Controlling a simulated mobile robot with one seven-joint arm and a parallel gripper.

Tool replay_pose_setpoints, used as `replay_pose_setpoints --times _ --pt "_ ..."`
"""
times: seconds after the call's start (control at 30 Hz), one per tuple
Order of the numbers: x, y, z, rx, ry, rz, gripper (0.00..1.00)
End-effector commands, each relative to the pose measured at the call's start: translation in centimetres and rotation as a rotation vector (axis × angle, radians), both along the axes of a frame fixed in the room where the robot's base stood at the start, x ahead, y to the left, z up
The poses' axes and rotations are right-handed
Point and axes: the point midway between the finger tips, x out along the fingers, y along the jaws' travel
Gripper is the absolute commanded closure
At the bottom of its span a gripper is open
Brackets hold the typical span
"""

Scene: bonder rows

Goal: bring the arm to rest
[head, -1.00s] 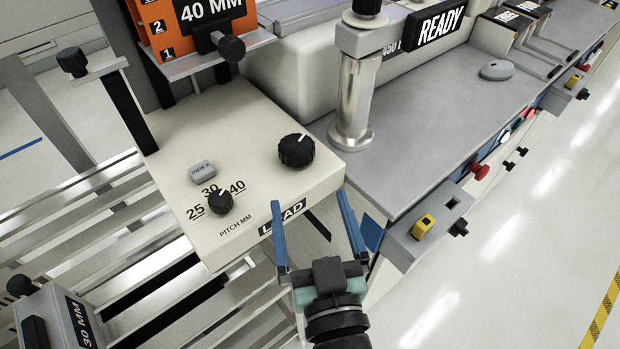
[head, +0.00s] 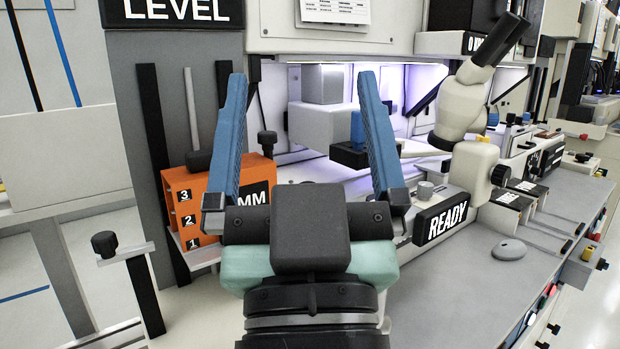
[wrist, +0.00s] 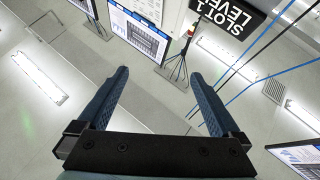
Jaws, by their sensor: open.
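My gripper (head: 300,135) is raised in the middle of the head view, in front of the machine. Its two blue fingers point up and stand wide apart with nothing between them. In the wrist view my gripper (wrist: 160,98) is also open and empty, with the ceiling and hanging screens beyond it. Its fingers hide part of the orange magazine and of the machine behind.
An orange slotted magazine (head: 184,203) stands on a shelf behind my gripper at left. A microscope head (head: 466,105) and a READY sign (head: 440,221) are at right. The grey bench top (head: 445,290) is mostly clear, with a grey puck (head: 509,250) on it.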

Motion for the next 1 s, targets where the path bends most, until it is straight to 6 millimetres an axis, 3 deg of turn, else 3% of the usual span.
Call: replay_pose_setpoints --times 0.03,0.17,0.2,0.47,0.7,0.83,1.0 --pt "-1.0 -0.1 2.2 0.003 -0.047 -0.011 0.00" --pt "-3.6 -0.5 6.4 0.017 -0.143 -0.037 0.00" --pt "-3.6 -0.5 7.9 0.021 -0.141 -0.038 0.00" --pt "-3.3 -0.4 13.7 0.019 -0.132 -0.035 0.00" --pt "-3.3 -0.4 20.8 0.019 -0.131 -0.034 0.00" --pt "-3.3 -0.4 23.6 0.018 -0.131 -0.033 0.00" --pt "-3.3 -0.4 25.2 0.018 -0.131 -0.033 0.00"
